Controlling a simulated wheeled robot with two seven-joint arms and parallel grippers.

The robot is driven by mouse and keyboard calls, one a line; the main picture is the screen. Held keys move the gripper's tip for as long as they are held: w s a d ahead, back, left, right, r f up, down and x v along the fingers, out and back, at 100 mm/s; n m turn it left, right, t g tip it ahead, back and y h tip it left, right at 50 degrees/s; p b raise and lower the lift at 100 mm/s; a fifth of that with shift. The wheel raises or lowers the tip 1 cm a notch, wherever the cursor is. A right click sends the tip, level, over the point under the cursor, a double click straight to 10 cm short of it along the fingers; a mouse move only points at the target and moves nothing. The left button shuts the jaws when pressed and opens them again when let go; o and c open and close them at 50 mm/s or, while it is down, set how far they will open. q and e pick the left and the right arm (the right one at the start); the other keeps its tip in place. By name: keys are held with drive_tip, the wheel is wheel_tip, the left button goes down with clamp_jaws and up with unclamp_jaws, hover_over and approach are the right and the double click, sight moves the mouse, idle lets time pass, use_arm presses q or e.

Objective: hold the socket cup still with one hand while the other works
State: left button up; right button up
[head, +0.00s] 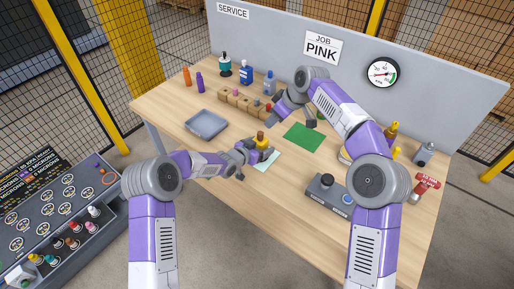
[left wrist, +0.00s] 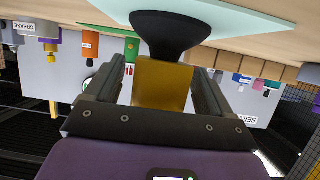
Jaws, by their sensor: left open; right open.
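A cup with a black flared base (left wrist: 178,35) and a brass-coloured body (left wrist: 163,84) stands on a pale mat (left wrist: 235,16) in the left wrist view, which is upside down. I take it to be the socket cup; its brass top (head: 261,138) shows in the head view, the rest mostly hidden by my left gripper. My left gripper (head: 257,155) is open, with one finger on each side of the brass body; I cannot tell whether they touch it. My right gripper (head: 293,117) is open over the table near the green mat (head: 303,137), partly hidden by its own arm.
A grey tray (head: 206,124) lies left of the middle. A wooden rack (head: 240,103) with several pegs and several bottles (head: 246,73) stand at the back. A grey box (head: 328,191) with buttons is at the right front. The front left table area is clear.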

use_arm(q)
drive_tip(key=c, duration=1.1)
idle(1.0)
